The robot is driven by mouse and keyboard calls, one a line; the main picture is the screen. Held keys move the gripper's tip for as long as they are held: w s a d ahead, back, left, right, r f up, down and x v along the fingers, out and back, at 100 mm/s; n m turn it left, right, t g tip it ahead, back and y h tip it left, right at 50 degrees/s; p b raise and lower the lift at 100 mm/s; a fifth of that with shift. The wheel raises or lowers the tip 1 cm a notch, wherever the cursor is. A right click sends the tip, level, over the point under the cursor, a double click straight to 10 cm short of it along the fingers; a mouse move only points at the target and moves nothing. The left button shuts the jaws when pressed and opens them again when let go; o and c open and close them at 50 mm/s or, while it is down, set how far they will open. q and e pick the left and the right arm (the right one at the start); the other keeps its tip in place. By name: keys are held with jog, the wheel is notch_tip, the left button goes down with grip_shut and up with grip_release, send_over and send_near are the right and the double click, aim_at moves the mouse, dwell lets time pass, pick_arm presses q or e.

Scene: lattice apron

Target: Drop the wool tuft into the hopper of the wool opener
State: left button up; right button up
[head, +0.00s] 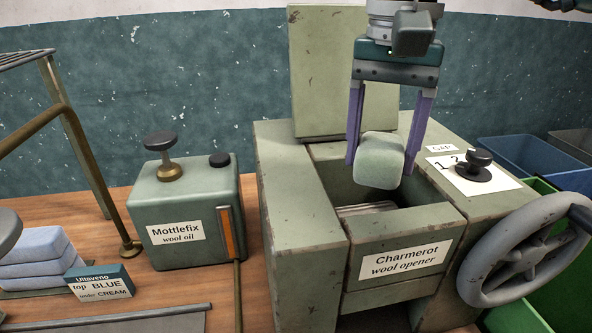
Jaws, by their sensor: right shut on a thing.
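The wool tuft (380,160) is a pale grey-green, rounded block. My right gripper (384,155) is shut on it, with one purple finger on each side. It holds the tuft over the open hopper of the wool opener (405,248), a worn green machine labelled "Charmerot wool opener". The hopper is a box-shaped opening between green walls, with slats (366,208) showing low inside. The tuft hides part of the hopper's back and right. My left gripper is not in view.
A raised green panel (330,70) stands behind the hopper. A knob (475,165) and a handwheel (520,248) are at the right. The wool oil can (180,210) stands left. Folded pale blue cloth-like slabs (38,262) and a bent brass pipe (92,170) are farther left.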

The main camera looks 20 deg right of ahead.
jog(key=shift+f+b, duration=0.7)
jog(key=shift+f, duration=0.9)
jog(key=o, duration=1.3)
jog(key=shift+o, duration=0.2)
jog(key=shift+r, duration=0.15)
notch_tip(320, 180, up, 10)
jog(key=shift+f+b, duration=0.1)
jog(key=shift+b, duration=0.9)
